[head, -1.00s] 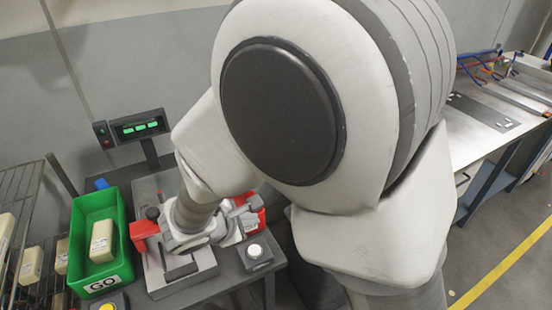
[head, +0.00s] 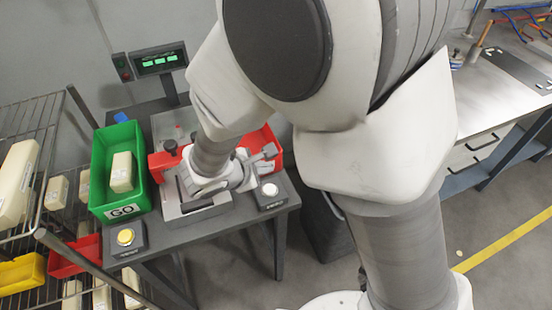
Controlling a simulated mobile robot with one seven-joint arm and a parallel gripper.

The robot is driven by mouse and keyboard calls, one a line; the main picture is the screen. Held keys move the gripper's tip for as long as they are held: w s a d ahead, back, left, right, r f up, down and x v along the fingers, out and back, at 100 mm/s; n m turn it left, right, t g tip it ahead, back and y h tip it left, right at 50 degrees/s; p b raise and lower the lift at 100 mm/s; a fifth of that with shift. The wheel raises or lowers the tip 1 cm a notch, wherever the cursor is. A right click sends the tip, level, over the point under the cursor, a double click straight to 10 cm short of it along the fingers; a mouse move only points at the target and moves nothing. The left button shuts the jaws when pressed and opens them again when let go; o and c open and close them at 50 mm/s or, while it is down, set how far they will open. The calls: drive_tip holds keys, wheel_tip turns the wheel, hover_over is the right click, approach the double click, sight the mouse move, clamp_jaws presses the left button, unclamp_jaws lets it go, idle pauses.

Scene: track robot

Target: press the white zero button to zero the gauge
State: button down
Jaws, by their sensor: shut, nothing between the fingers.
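The white zero button (head: 269,189) sits on top of a small dark box at the front right of the grey bench. The gauge display (head: 158,62) stands on a post at the back of the bench, with green lit digits too small to read. My gripper (head: 268,152) is shut and empty, above the bench at the right of the grey fixture. In the picture it is just behind the white button and apart from it. Its exact height over the bench cannot be told. My arm hides part of the fixture.
A green GO bin (head: 104,180) holds a pale block. A red bin (head: 272,140) is partly behind my gripper. A yellow button box (head: 124,238) stands at the bench's front left. A wire rack (head: 60,105) is at the left, and a metal workbench (head: 480,90) at the right.

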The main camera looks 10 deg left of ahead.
drive_tip(key=b, duration=0.3)
hover_over(266, 192)
wheel_tip(266, 192, down, 4)
drive_tip(key=shift+f, duration=0.25)
drive_tip(key=shift+f+b, duration=0.55)
drive_tip(key=shift+f, duration=0.1)
drive_tip(key=shift+f, duration=0.1)
idle(1.0)
drive_tip(key=shift+f+b, duration=0.3)
drive_tip(key=shift+b, duration=0.35)
drive_tip(key=shift+f+b, duration=0.45)
drive_tip(key=shift+b, duration=0.05)
idle(0.5)
drive_tip(key=shift+r, duration=0.15)
drive_tip(key=shift+r+p, duration=0.55)
drive_tip(key=shift+r, duration=0.2)
